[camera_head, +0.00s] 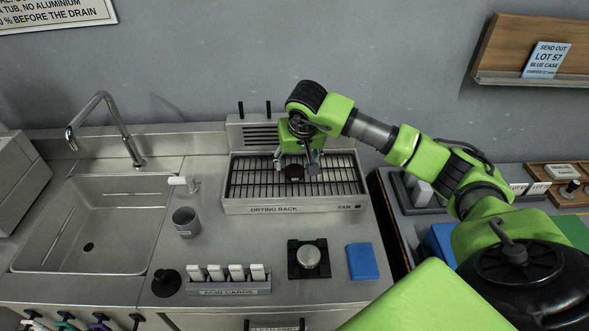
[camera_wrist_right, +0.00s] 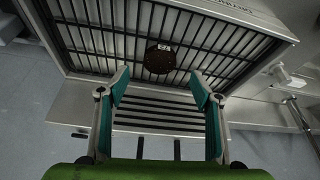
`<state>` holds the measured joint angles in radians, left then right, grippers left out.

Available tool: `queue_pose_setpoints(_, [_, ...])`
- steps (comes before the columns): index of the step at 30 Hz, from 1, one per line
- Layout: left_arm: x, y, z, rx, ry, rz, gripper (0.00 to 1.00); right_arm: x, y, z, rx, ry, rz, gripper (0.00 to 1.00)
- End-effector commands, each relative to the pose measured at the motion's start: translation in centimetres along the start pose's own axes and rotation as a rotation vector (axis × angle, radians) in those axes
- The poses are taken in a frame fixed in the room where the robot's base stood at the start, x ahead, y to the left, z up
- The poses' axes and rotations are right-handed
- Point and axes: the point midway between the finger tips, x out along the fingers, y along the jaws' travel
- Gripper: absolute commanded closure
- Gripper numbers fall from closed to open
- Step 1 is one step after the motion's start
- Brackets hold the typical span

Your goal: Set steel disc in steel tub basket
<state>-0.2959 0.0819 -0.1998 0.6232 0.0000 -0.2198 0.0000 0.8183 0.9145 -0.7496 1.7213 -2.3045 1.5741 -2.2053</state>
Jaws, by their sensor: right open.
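A dark brown round piece (camera_head: 294,172) with a small white label lies on the bars of the drying rack (camera_head: 275,208). It also shows in the right wrist view (camera_wrist_right: 159,60). I cannot tell if it is the steel disc. My right gripper (camera_head: 297,166) is over the rack, close to this piece. In the right wrist view its fingers (camera_wrist_right: 160,82) are spread, with nothing between them and the round piece just beyond the tips. I see no clearly recognisable steel tub basket. My left gripper is not in view.
A steel sink (camera_head: 120,185) with a tap is at left. A grey cup (camera_head: 187,223), a card holder (camera_head: 228,286), a silver round piece on a black pad (camera_head: 310,256) and a blue block (camera_head: 362,262) stand on the counter. Trays are at right.

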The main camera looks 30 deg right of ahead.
Motion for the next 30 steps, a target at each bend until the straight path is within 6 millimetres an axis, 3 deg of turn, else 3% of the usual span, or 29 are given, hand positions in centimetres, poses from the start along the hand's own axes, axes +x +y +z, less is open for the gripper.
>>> queue_pose_setpoints(5, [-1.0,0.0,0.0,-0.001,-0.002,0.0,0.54,1.0,0.0,0.0,0.001,-0.003,0.0,0.41])
queue_pose_setpoints(9, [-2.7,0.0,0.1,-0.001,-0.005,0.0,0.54,3.0,0.0,0.1,0.002,-0.006,-0.001,0.41])
queue_pose_setpoints(15, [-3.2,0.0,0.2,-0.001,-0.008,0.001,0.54,5.4,0.1,0.1,0.002,-0.001,-0.002,0.41])
queue_pose_setpoints(22, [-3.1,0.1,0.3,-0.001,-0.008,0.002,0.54,5.7,0.1,0.1,0.001,0.001,-0.002,0.41])
queue_pose_setpoints(23, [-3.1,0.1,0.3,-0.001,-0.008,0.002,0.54,5.7,0.1,0.1,0.001,0.001,-0.002,0.46])
queue_pose_setpoints(27, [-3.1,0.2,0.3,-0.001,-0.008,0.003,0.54,5.6,0.1,0.1,0.001,0.001,-0.002,0.82])
queue_pose_setpoints(30, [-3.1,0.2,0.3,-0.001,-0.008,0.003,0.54,5.6,0.1,0.0,0.001,0.002,-0.002,0.89])
